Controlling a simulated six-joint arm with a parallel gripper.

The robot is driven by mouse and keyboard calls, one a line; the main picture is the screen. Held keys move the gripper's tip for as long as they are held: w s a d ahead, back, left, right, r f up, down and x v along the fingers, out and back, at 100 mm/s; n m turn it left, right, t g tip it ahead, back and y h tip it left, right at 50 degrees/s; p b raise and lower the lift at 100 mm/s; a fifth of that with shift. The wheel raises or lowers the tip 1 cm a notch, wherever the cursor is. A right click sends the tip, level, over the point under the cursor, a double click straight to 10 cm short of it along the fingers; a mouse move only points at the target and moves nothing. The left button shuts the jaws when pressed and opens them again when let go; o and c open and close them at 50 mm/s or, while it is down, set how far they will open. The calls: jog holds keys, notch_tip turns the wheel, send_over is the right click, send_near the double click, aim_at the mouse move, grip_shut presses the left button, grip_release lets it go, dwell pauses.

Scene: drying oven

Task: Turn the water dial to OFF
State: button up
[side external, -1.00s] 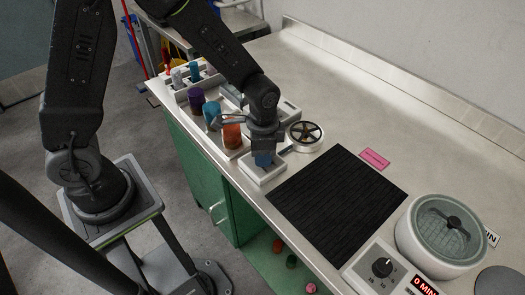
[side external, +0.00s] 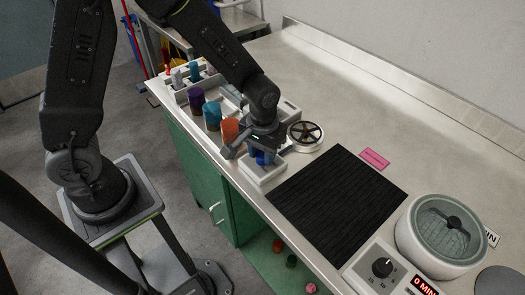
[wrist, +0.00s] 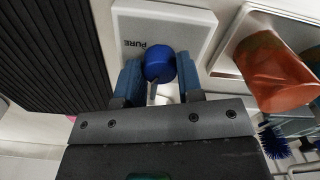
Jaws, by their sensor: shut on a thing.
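The water dial is a blue round knob (wrist: 158,62) on a white panel (wrist: 198,22) lettered "PURE" in the wrist view. My gripper (wrist: 159,75) has its two blue-padded fingers on either side of the knob, shut on it. In the side external view my gripper (side external: 262,153) points down over the white panel (side external: 265,173) near the bench's front edge. The fingers and wrist largely hide the knob there. No OFF mark can be made out.
Orange (side external: 230,131), teal (side external: 212,116) and purple (side external: 196,101) jars stand close to the left of my gripper. A round metal dish (side external: 305,134) is close on the right.

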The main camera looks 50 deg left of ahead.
aim_at(262, 155)
jog(key=n, duration=0.5)
jog(key=shift+n, duration=0.3)
dwell(0.4)
jog(key=o, duration=0.9)
jog(key=shift+o, duration=0.2)
notch_tip(262, 155, up, 14)
